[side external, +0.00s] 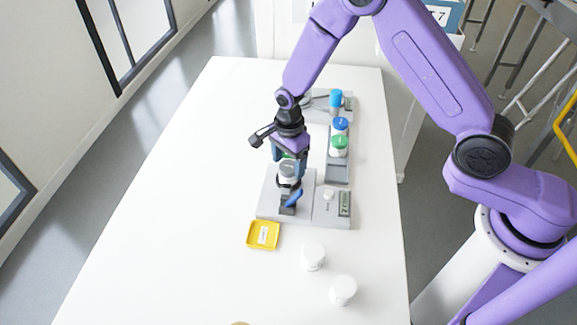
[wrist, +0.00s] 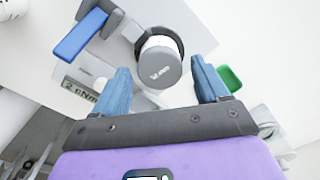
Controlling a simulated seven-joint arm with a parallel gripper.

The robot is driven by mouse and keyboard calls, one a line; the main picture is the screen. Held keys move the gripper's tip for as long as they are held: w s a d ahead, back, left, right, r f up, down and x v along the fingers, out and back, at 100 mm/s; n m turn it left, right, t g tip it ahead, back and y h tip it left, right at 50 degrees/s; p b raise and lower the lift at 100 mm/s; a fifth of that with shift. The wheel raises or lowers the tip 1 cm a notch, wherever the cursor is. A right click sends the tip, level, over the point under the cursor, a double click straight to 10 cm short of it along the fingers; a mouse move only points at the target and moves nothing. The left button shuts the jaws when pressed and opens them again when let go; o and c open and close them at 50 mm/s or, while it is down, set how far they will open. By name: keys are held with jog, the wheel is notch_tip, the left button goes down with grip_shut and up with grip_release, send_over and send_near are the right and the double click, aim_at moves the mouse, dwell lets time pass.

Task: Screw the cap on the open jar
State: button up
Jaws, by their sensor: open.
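A white jar (wrist: 157,42) stands in a dark round holder on a grey station, with a grey cap (wrist: 170,73) on top. In the side view the grey-topped jar (side external: 287,169) is partly hidden by my gripper. I cannot tell how tightly the cap sits. My gripper (side external: 289,162) is directly above the station, pointing down. In the wrist view my gripper (wrist: 160,67) is open, its blue fingers apart on either side of the cap, with visible gaps.
The station (side external: 268,206) has a blue lever (wrist: 80,37) and a display (side external: 345,204). A yellow tray (side external: 250,244) and two white jars (side external: 313,257) (side external: 343,290) are in front. Blue-capped (side external: 340,124) and green-capped (side external: 339,143) jars stand behind right. The table's left is clear.

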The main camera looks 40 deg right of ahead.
jog(key=n, duration=0.5)
jog(key=shift+n, duration=0.3)
jog(key=c, duration=1)
jog(key=o, duration=0.4)
jog(key=c, duration=0.3)
jog(key=m, duration=0.4)
jog(key=shift+m, duration=0.9)
